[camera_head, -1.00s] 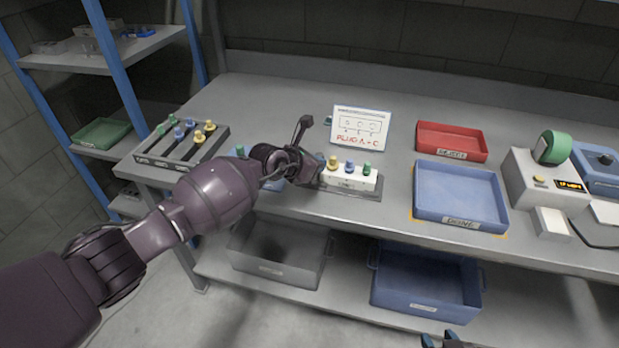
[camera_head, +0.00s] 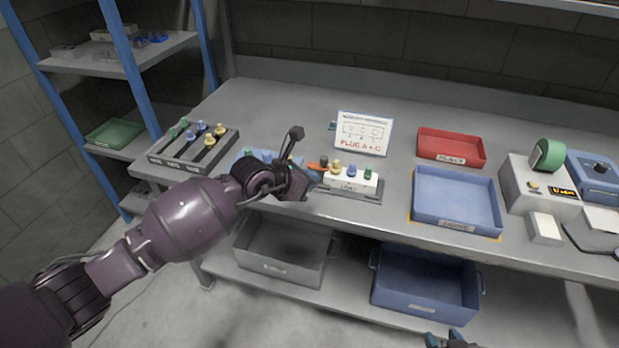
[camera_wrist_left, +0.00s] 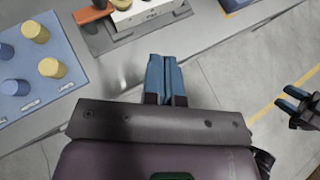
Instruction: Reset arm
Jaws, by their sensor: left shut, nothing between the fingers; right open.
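My left gripper (camera_head: 296,184) is over the front edge of the workbench, in front of the white block. In the left wrist view its two blue fingers (camera_wrist_left: 164,75) are together with nothing between them, apart from the block and over the floor beyond the bench edge. In the head view its fingertips are hidden by the hand. My right gripper (camera_head: 449,341) is only partly in view at the bottom edge; the left wrist view shows its blue fingers (camera_wrist_left: 292,98) apart and empty.
The white block (camera_head: 350,179) holds colored plugs, with an orange piece (camera_wrist_left: 90,14) beside it. A blue plate (camera_wrist_left: 32,62) with blue and yellow pegs lies left. A red tray (camera_head: 451,146), blue tray (camera_head: 455,198) and plug rack (camera_head: 193,148) stand on the bench.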

